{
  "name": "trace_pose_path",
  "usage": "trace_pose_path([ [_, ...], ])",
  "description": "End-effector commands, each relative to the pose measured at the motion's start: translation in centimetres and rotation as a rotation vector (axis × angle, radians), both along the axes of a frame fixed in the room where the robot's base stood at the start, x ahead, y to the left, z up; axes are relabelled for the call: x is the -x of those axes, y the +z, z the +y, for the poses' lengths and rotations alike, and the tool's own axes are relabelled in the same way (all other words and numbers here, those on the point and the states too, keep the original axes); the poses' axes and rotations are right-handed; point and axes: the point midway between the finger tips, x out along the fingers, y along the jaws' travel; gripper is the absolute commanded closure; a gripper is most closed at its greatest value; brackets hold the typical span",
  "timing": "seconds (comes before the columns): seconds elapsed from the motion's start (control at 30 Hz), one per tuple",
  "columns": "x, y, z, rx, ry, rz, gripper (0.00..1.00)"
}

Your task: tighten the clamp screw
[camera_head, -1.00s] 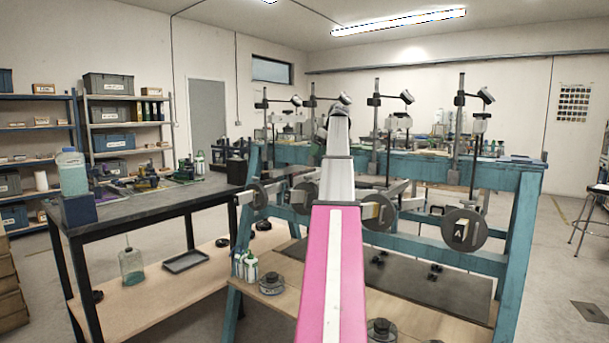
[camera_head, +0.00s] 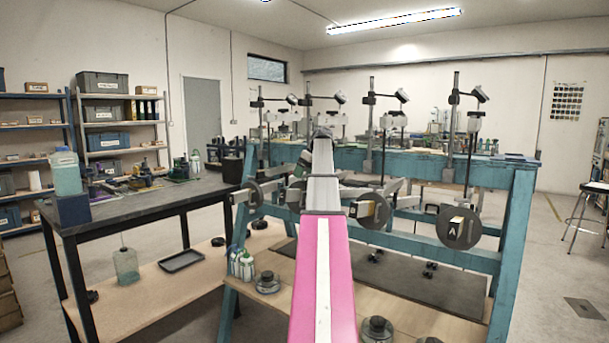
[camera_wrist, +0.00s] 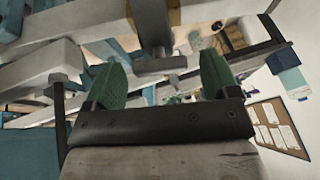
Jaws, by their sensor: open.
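In the wrist view, my gripper (camera_wrist: 160,78) is open, its two green finger pads apart. A dark grey post with a short crosspiece (camera_wrist: 160,64) shows between and just beyond the fingertips. It may be the clamp screw, but I cannot tell for sure, nor whether a finger touches it. In the head view, the teal lever-frame bench (camera_head: 510,245) carries several upright posts and levers with round weights, one weight (camera_head: 459,228) marked A. My pink and grey arm reaches towards the bench and hides part of its middle. No clamp screw is clear in that view.
Pale beams (camera_wrist: 40,70) lie close on the left in the wrist view. A dark worktable (camera_head: 130,205) with a bottle (camera_head: 67,175) and small tools stands left of the bench. A stool (camera_head: 590,205) is at far right. Floor between bench and stool is clear.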

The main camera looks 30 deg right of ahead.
Motion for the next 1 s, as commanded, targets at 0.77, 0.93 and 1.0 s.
trace_pose_path([
  [0.77,0.09,0.06,0.10,0.009,-0.103,0.020,0.68],
  [0.93,0.10,0.09,0.19,0.019,-0.229,0.045,0.68],
  [1.0,0.09,0.11,0.22,0.025,-0.291,0.056,0.68],
])
